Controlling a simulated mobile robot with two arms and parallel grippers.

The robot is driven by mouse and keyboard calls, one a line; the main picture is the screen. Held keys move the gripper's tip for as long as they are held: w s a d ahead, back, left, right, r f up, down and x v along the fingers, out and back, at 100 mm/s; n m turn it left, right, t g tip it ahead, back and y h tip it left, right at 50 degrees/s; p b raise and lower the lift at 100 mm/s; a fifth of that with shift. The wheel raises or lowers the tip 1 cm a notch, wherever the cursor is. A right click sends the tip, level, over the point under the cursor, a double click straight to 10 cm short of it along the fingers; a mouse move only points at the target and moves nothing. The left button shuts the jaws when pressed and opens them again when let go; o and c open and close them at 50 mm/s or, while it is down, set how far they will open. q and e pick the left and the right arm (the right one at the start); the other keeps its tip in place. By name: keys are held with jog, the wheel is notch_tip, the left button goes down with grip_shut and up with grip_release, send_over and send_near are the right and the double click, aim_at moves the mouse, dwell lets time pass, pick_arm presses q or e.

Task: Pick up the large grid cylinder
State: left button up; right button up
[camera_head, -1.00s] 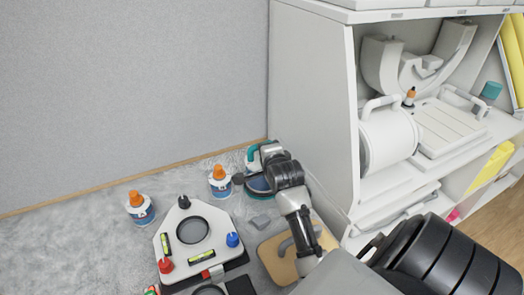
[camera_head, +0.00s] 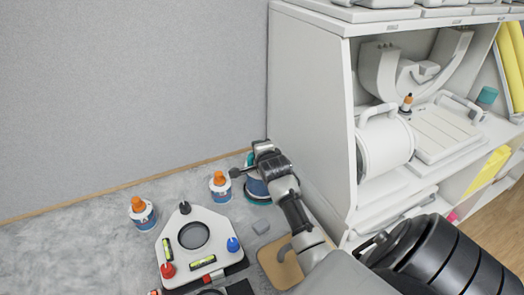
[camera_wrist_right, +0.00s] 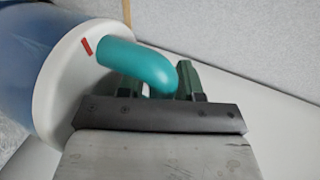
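In the right wrist view, the cylinder (camera_wrist_right: 40,75) shows a white end with a red mark and a curved teal handle (camera_wrist_right: 138,62). My right gripper (camera_wrist_right: 160,85) has its fingers on both sides of this handle, which fills the gap between them; the contact itself is partly hidden. In the head view, my right gripper (camera_head: 250,170) is at the cylinder's top. My left gripper is not in view.
Two blue-white bottles with orange caps (camera_head: 142,211) (camera_head: 220,186) stand left of the cylinder. A white levelling plate (camera_head: 177,252) lies in front. A wooden board (camera_head: 272,266) lies under my arm. The cabinet side (camera_head: 311,110) rises close on the right.

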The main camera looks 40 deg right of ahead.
grip_shut()
jog(key=shift+a+f, duration=0.1)
jog(key=shift+f, duration=0.05)
dwell(1.0)
jog(key=shift+r, duration=0.25)
